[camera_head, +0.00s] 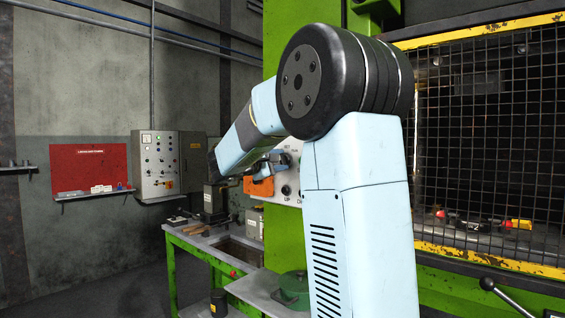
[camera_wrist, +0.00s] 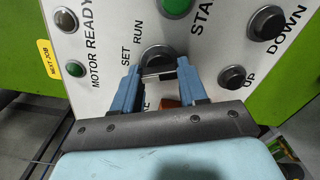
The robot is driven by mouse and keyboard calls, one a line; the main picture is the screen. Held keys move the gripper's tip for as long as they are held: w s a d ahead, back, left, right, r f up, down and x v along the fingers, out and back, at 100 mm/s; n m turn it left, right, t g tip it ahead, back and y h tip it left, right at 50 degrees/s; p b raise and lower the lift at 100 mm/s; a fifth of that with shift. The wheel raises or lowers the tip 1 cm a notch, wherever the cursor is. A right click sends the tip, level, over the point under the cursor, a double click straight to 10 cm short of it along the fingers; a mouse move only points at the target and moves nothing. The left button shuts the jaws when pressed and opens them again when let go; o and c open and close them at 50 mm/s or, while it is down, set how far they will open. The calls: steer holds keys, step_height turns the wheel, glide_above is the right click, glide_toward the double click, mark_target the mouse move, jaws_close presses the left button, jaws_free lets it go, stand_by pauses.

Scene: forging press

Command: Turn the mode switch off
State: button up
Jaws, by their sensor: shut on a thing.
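The mode switch (camera_wrist: 157,57) is a round dark knob on a pale control panel (camera_wrist: 210,60) in the wrist view, beside the labels SET and RUN. My gripper (camera_wrist: 158,76) has its two blue fingers closed on either side of the knob's lower part. The fingers hide part of the knob and the lettering below it, so I cannot tell which label its pointer faces. In the head view, my gripper (camera_head: 265,168) is at the panel (camera_head: 290,172), where my own arm covers part of the panel and the switch cannot be made out.
In the head view, a green workbench (camera_head: 205,245) stands below left, and a mesh guard (camera_head: 480,140) is at the right.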

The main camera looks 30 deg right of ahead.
steer(key=n, duration=0.4)
steer(key=shift+w+a+n, duration=0.1)
steer(key=shift+a+n, duration=0.05)
steer(key=shift+n, duration=0.15)
stand_by(0.5)
steer(key=o, duration=1.1)
steer(key=shift+c, duration=0.2)
steer(key=v, duration=1.3)
steer(key=shift+a, duration=0.3)
